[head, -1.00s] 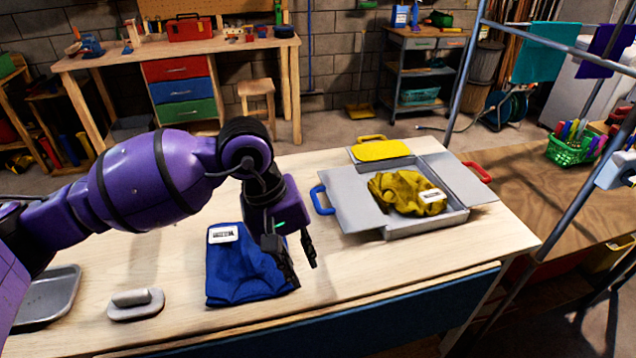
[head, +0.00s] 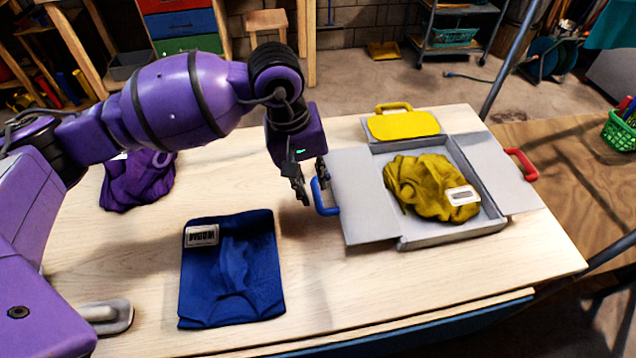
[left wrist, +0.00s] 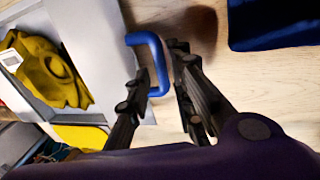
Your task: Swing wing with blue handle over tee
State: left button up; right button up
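The grey wing (head: 359,197) with the blue handle (head: 323,198) lies swung outward on the left of a grey folding box (head: 452,236). A crumpled yellow tee (head: 425,185) with a white label lies in the middle of the box. My left gripper (head: 310,184) is open at the blue handle. In the left wrist view its two fingers (left wrist: 158,75) stand apart, with the handle (left wrist: 152,62) between or just below them; I cannot tell if they touch it. That view also shows the yellow tee (left wrist: 48,72). My right gripper is not in view.
A wing with a red handle (head: 521,164) lies open on the right, and a yellow flap (head: 403,125) lies open at the back. A blue garment (head: 235,275) lies flat at the front left, a purple one (head: 138,180) behind my left arm. The table's front right is clear.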

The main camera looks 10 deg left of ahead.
aim_at(317, 195)
pick_arm(q)
jog(key=f, duration=0.3)
jog(key=shift+w+d+f, duration=0.2)
jog(key=shift+w+d, duration=0.05)
jog(key=shift+d, duration=0.1)
jog(key=shift+f, duration=0.2)
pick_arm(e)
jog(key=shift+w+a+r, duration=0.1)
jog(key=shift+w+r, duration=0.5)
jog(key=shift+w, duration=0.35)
pick_arm(q)
grip_shut()
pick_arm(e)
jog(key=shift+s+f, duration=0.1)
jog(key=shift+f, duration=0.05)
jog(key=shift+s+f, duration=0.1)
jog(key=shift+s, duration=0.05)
